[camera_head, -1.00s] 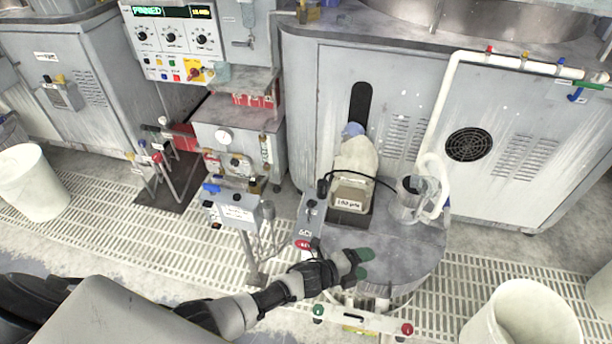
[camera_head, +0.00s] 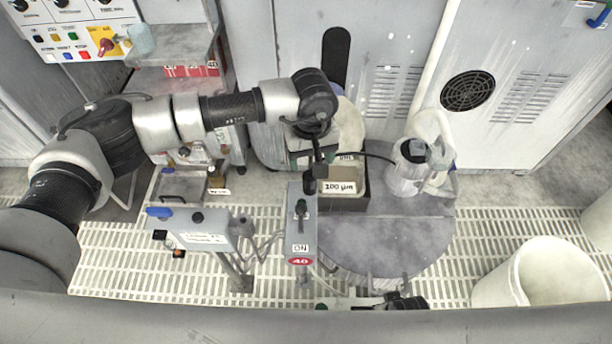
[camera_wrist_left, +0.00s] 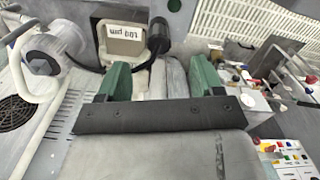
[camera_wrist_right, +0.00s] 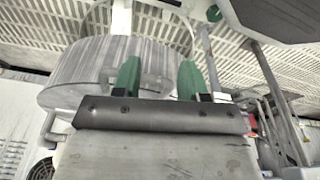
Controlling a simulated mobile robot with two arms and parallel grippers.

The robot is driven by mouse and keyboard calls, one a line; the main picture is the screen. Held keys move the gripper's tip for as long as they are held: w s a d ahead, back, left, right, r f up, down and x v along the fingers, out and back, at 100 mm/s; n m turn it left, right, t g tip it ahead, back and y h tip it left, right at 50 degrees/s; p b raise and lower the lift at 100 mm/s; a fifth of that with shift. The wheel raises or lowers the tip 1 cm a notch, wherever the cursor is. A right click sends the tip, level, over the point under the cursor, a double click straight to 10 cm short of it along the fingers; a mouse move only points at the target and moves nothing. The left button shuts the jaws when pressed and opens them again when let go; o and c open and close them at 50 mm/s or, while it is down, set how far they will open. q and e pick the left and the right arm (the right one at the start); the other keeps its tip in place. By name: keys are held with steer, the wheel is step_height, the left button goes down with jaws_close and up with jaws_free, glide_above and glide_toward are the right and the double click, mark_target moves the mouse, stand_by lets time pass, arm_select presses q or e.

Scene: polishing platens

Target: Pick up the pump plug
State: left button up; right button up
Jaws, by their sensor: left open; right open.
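The pump plug (camera_head: 318,171) is black and stands upright by the top end of a grey switch box (camera_head: 299,225) marked ON. A black cable runs from it to the right, toward the pump (camera_head: 408,170). In the left wrist view the plug (camera_wrist_left: 158,36) shows just beyond the fingertips. My left gripper (camera_head: 308,155) is open and empty, close above and behind the plug; its green fingers (camera_wrist_left: 160,78) show apart. Whether it touches the plug I cannot tell. My right gripper (camera_wrist_right: 160,72) is open and empty, facing the side of the round table (camera_wrist_right: 85,72).
A labelled box (camera_head: 341,203) stands right beside the plug. The round table top (camera_head: 385,245) is clear at the front. A control box (camera_head: 195,229) on a stand is left of the switch box. White bins (camera_head: 535,275) stand at right.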

mark_target(310, 175)
arm_select(q)
steer(key=f, duration=0.4)
steer(key=w+f, duration=0.1)
steer(key=f, duration=0.2)
steer(key=shift+f, duration=0.6)
arm_select(e)
steer(key=shift+w+a+r, duration=0.1)
steer(key=shift+w+r, duration=0.45)
steer(key=shift+r, duration=0.35)
arm_select(q)
steer(key=c, duration=1)
steer(key=shift+c, duration=0.2)
arm_select(e)
steer(key=shift+s+f, duration=0.15)
arm_select(q)
steer(key=shift+r, duration=0.15)
